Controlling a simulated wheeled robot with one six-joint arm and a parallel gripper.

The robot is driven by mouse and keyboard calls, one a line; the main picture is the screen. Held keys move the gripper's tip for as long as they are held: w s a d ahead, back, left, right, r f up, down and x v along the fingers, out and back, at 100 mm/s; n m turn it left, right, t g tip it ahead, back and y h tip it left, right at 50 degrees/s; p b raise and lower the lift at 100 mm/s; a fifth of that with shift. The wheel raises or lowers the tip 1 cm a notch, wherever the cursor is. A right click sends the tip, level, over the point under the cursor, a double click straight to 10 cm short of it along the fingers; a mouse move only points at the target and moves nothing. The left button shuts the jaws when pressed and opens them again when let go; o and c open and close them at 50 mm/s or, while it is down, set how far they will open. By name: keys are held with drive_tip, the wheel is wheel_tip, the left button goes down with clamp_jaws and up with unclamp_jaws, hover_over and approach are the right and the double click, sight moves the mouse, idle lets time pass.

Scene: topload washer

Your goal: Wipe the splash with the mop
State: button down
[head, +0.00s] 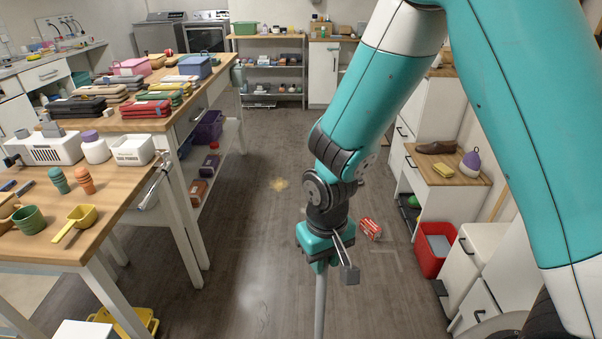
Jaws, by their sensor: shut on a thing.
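The splash (279,184) is a small yellowish-brown stain on the grey wooden floor, in the aisle beyond and a little left of my gripper. My gripper (320,262) points down near the middle of the head view. It is shut on a thin grey pole, the mop handle (320,305), which runs straight down out of the bottom of the picture. The mop's head is out of view.
A red bin (436,254) and white drawer units line the right. Wooden tables (120,206) line the left. A shelf rack (270,72) stands at the back. The central aisle floor is clear.

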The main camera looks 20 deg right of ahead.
drive_tip(key=shift+a+r+p, duration=0.1)
drive_tip(key=shift+r+p, duration=2.55)
drive_tip(key=shift+r, duration=0.95)
drive_tip(key=shift+w, duration=0.15)
